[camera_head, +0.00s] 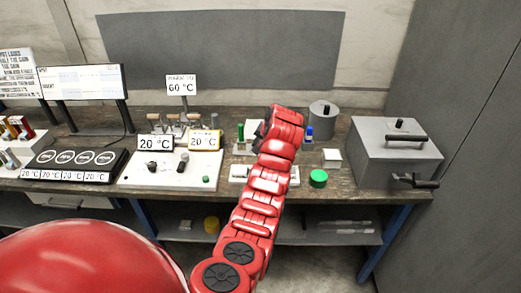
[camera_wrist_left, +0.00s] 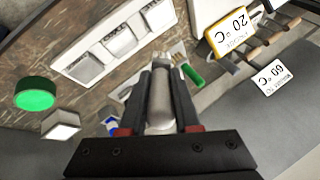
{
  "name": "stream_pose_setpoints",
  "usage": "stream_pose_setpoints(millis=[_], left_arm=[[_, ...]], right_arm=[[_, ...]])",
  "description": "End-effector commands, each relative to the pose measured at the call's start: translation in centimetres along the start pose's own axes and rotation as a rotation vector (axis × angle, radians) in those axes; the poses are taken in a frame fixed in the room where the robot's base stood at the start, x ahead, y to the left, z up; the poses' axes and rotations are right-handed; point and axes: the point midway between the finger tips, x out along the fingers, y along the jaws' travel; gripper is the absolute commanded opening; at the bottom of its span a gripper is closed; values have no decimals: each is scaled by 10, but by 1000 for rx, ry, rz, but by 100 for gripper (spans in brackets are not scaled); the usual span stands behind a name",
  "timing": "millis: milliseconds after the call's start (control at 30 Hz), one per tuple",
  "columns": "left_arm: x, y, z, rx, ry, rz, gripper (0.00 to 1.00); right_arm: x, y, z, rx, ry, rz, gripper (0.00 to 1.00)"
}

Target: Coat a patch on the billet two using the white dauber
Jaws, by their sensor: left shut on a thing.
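My left gripper (camera_wrist_left: 160,82) is shut on a pale grey-white cylindrical handle (camera_wrist_left: 160,105), likely the white dauber, which lies lengthwise between the fingers; its tip is not clear. In the head view my red arm hides the gripper and what it holds. A white tray (camera_wrist_left: 78,62) with several silver metal blocks, likely the billets, lies beyond the fingertips in the wrist view. The middle block (camera_wrist_left: 126,37) has a label too small to read surely. The tray's ends show on both sides of my arm in the head view (camera_head: 239,172). My right gripper is not in view.
A green-handled tool (camera_head: 241,132) and a blue-handled one (camera_head: 309,132) stand near my arm. A green round pad (camera_head: 318,178) and a small white block (camera_head: 331,157) lie right of the tray. A grey lidded box (camera_head: 397,155) stands at the bench's right end.

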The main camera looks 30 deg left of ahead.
Motion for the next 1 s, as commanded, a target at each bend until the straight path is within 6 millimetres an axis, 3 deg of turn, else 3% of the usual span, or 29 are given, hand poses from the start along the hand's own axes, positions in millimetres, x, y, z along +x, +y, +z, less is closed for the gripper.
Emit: stream_pose_setpoints(millis=[867, 1000], left_arm=[[12, 1, -5, -1, 4, -1, 0], [7, 11, -8, 13, 10, 5, 0]], right_arm=[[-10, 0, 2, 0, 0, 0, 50], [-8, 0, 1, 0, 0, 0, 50]])
